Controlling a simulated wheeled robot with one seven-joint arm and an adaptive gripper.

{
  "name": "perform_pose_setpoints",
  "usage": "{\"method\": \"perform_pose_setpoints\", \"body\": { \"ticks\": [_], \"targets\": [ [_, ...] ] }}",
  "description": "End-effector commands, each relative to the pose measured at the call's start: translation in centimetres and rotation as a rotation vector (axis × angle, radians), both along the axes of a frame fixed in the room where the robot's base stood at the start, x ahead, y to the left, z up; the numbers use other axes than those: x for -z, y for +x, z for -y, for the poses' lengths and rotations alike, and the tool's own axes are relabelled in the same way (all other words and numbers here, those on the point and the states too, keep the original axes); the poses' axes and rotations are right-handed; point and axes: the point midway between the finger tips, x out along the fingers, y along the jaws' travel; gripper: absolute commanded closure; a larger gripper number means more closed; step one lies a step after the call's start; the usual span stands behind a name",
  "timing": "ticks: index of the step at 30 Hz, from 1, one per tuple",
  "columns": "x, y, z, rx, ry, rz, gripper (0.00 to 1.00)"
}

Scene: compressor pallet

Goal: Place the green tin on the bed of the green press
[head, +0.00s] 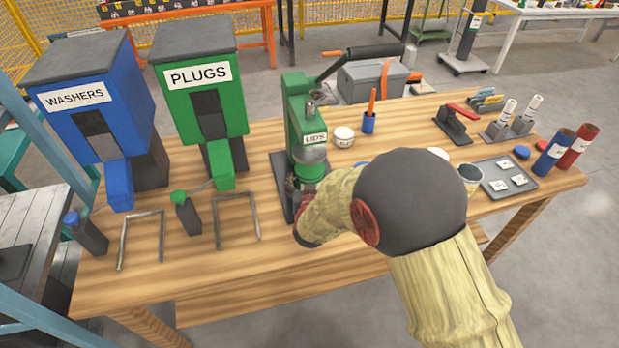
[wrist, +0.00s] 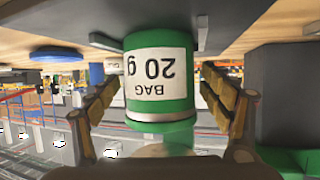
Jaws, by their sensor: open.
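The green press (head: 298,110), labelled LIDS, stands mid-table on a dark base. The green tin (head: 312,173) is under its head. In the wrist view, which is upside down, the tin (wrist: 160,105) shows a white label reading BAG 20 g and a silver rim. Its bottom appears to meet the grey bed (wrist: 185,10), upright. My gripper (wrist: 160,85) is open, one finger on each side of the tin, with gaps visible. In the head view my gripper (head: 298,190) is at the front of the press, partly hidden by my wrist.
Blue WASHERS (head: 90,110) and green PLUGS (head: 203,95) dispensers stand left, with two metal frames before them. A white-labelled jar (head: 343,137) and a blue pen cup (head: 368,122) stand right of the press. A grey tray (head: 490,185) lies farther right. The front table edge is mostly clear.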

Motion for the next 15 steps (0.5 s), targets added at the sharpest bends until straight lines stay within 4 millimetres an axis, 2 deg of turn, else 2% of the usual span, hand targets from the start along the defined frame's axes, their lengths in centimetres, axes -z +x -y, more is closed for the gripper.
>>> {"method": "perform_pose_setpoints", "body": {
  "ticks": [1, 9, 15],
  "targets": [
    [-0.8, -0.9, 0.0, -0.002, 0.0, 0.001, 0.2],
    [-3.0, -6.1, 0.0, -0.003, 0.001, 0.002, 0.2],
    [-3.9, -8.8, 0.1, -0.001, -0.001, 0.001, 0.2]
  ]
}}
